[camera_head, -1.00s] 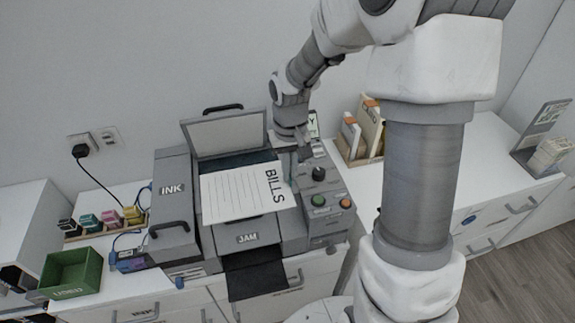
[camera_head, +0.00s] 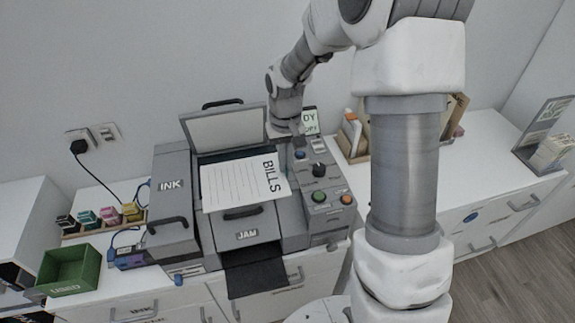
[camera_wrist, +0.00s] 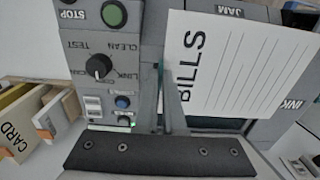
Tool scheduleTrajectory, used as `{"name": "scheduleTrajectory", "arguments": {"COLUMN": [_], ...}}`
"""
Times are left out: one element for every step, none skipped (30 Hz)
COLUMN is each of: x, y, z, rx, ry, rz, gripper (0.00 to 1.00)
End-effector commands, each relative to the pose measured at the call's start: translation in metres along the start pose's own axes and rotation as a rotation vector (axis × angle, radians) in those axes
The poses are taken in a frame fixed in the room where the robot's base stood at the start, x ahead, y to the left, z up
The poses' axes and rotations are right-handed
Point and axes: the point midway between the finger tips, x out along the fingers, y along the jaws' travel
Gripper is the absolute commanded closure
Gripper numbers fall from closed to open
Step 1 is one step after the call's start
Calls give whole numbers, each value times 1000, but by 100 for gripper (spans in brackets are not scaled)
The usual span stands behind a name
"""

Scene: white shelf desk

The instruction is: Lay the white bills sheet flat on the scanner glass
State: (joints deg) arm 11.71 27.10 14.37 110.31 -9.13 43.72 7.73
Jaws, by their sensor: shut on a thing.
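The white bills sheet (camera_head: 238,186) lies level over the scanner, with its BILLS heading at the right end. It covers much of the dark scanner glass (camera_head: 236,158), which shows as a strip behind it. The scanner lid (camera_head: 227,133) stands open at the back. My gripper (camera_head: 287,152) is at the sheet's right, heading end, and its fingertips are partly hidden by my own arm. In the wrist view, my gripper (camera_wrist: 168,85) is shut at the edge of the sheet (camera_wrist: 235,65) beside the heading. I cannot tell whether the sheet touches the glass.
The button panel (camera_head: 318,182) with a dark knob is just right of the sheet. The INK unit (camera_head: 172,190) is at left. A green USED bin (camera_head: 70,268) and several ink cartridges (camera_head: 110,215) lie further left. A card holder (camera_head: 352,140) stands at right.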

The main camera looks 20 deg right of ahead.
Motion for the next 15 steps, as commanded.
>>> {"name": "scheduleTrajectory", "arguments": {"x": [4,5,6,8,9,11,12,13,15,16,17,19,20,21,23], "y": [0,0,0,0,0,0,0,0,0,0,0,0,0,0,0], "z": [-4,-6,-8,-11,-13,-16,-18,-20,-22,-24,-26,-29,-31,-33,-36], "rx": [0,0,0,0,1,1,1,1,1,1,0,0,0,0,0], "ry": [0,0,0,0,0,0,1,1,1,0,0,1,1,0,0], "rz": [0,0,0,0,0,0,0,0,0,0,0,0,0,0,0], "gripper": [100,100,100,100,100,100,100,100,100,100,100,100,100,100,100]}}
